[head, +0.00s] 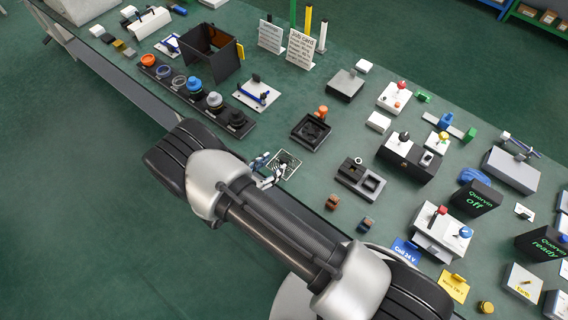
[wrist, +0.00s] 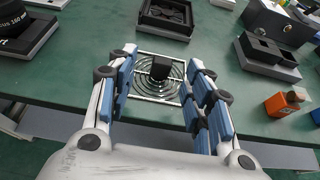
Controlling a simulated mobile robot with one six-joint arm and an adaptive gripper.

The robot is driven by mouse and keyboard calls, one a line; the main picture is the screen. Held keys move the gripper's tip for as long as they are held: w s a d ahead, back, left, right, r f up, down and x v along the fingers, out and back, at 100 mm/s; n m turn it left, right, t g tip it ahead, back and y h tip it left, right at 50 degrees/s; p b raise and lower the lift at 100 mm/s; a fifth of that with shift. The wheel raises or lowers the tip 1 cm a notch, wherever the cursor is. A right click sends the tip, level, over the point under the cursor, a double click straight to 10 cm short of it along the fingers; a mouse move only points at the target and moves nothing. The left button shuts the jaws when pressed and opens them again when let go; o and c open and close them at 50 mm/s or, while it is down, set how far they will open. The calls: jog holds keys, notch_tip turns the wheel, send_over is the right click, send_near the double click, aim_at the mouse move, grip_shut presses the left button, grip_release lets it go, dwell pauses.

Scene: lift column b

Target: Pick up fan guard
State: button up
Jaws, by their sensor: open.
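The fan guard (wrist: 147,83) is a square silver frame with concentric rings and a dark block-like grip on top. It lies flat on the green bench. In the head view the fan guard (head: 287,163) is near the bench's front edge, partly behind my arm. My gripper (wrist: 158,95) is open in the wrist view, its blue-padded fingers spread to the left and right of the guard. In the head view my gripper (head: 268,174) is at the guard's near side. I cannot tell how high the fingertips are above the bench.
A black square tray (head: 311,131) stands behind the guard. A dark two-pocket fixture (head: 360,180) is to the right. Two small brown and dark blocks (head: 333,202) lie near the front edge. A row of round knobs on a black rail (head: 195,97) is at left.

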aim_at(282, 161)
jog(key=x, duration=0.3)
jog(key=b+x, duration=0.1)
jog(key=shift+d+f, duration=0.35)
jog(key=shift+f, duration=0.15)
jog(key=shift+w+d+f, duration=0.15)
jog(key=shift+w+d, duration=0.1)
jog(key=shift+w, duration=0.1)
jog(key=shift+c, duration=0.6)
grip_shut()
